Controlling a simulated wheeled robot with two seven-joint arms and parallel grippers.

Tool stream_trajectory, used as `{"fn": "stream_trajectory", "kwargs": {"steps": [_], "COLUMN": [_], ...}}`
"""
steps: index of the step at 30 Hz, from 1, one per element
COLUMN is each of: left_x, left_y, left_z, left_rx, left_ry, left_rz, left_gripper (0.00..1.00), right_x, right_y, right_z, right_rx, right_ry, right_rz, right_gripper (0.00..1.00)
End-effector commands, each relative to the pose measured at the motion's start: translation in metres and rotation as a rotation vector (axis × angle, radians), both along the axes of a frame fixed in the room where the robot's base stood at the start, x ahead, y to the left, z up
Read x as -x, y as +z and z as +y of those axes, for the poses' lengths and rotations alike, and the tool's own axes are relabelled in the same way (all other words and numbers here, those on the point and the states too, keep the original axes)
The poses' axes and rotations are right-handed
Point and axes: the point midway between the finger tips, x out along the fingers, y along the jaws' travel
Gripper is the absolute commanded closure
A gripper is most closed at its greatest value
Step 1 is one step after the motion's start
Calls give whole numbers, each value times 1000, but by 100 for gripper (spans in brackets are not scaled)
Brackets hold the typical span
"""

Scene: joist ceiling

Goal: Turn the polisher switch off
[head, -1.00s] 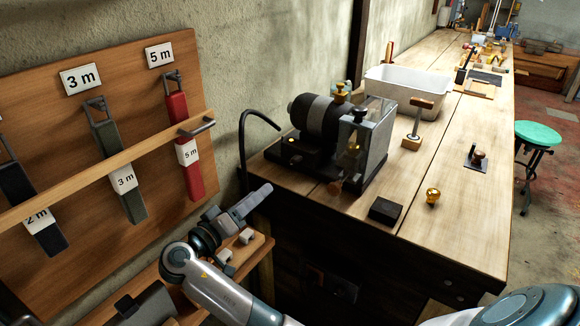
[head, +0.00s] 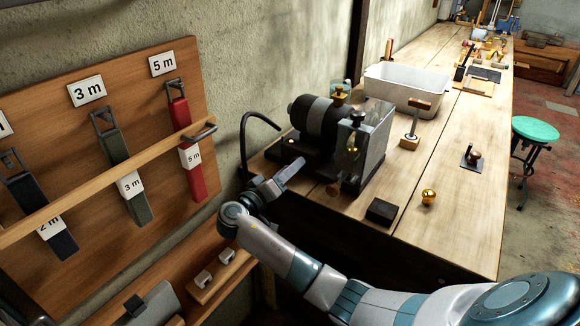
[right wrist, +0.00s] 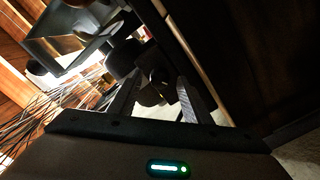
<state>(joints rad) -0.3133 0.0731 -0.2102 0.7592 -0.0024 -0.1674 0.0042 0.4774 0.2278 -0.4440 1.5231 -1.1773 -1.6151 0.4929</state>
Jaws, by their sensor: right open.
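The polisher (head: 318,117) stands on the near left end of the workbench, a dark motor on a black base with a clear-sided guard box at its right. A small yellowish spot shows on the base's left end; I cannot tell whether it is the switch. My right gripper (head: 288,178) is at the bench's near left edge, just in front of the polisher base, pointing up and right. In the right wrist view its open fingers (right wrist: 158,102) are apart, with dark, unclear shapes beyond them. My left gripper is not in view.
A dark block (head: 382,211) and a brass knob (head: 428,197) lie right of the polisher. A white tub (head: 408,88) stands behind. Tape straps hang on the wooden board (head: 70,110) at left. A black curved hose (head: 243,125) rises left of the polisher. A green stool (head: 536,129) stands right.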

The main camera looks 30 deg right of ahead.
Motion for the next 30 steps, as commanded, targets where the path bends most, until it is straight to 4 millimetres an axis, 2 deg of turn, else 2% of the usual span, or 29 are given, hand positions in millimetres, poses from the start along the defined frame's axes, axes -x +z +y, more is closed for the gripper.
{"fn": "stream_trajectory", "kwargs": {"steps": [11, 16, 30], "left_x": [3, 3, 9], "left_y": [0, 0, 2], "left_z": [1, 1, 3], "left_rx": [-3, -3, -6], "left_ry": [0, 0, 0], "left_rz": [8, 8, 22], "left_gripper": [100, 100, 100], "right_x": [-1, -1, -1], "right_y": [0, 0, 0], "right_z": [-3, -3, -3], "right_rx": [0, 0, 21], "right_ry": [0, 0, 1], "right_rz": [0, 0, 53], "right_gripper": [56, 96, 97]}}
